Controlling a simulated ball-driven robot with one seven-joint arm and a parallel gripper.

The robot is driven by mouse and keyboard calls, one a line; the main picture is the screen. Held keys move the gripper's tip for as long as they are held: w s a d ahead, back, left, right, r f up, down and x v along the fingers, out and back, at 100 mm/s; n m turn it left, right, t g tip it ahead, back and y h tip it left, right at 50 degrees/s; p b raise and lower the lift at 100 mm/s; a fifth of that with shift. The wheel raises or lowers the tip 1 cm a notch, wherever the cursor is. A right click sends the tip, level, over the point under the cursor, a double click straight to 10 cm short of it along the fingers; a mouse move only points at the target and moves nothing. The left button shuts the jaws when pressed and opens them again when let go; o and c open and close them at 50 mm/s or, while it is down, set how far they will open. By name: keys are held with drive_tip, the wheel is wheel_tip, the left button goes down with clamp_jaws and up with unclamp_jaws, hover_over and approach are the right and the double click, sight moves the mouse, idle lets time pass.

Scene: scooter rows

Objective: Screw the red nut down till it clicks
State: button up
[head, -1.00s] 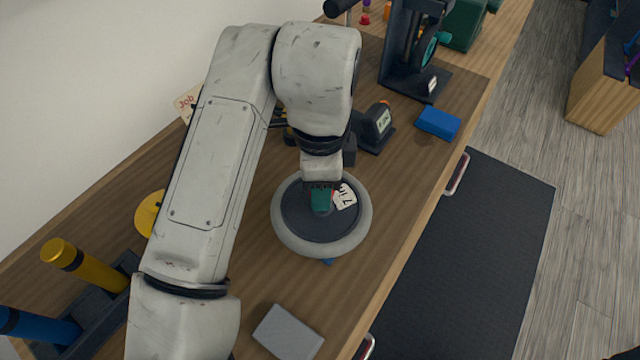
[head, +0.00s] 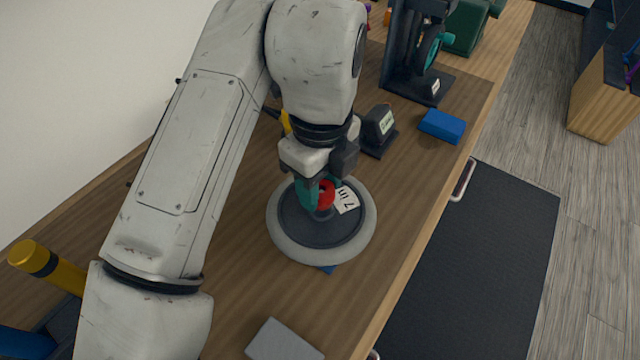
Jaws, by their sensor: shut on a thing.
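The red nut (head: 325,196) sits at the centre of a round wheel with a grey rim (head: 288,246) and a dark inner disc. My gripper (head: 317,192) reaches down from above, with teal fingers shut on the nut. Part of the nut shows between and beside the fingers; its underside and any thread are hidden. A white tag (head: 346,200) marked "7 in" lies on the disc just right of the nut. The wheel lies flat above the bench, and a bit of blue shows under its near edge.
A small device with a screen (head: 380,124) stands behind the wheel on the wooden bench (head: 225,300). A blue block (head: 442,126) and a dark stand (head: 410,60) are farther back. A grey block (head: 284,342) lies in front. Yellow (head: 45,264) and blue handles stand at lower left.

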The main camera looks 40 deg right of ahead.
sight(321, 193)
drive_tip(key=shift+s+m, duration=0.2)
drive_tip(key=shift+m, duration=0.3)
drive_tip(key=o, duration=1.1)
drive_tip(key=shift+a, duration=0.1)
drive_tip(key=shift+w+r, duration=0.1)
drive_tip(key=shift+r, duration=0.05)
wheel_tip(321, 193, up, 10)
drive_tip(key=shift+r, duration=0.25)
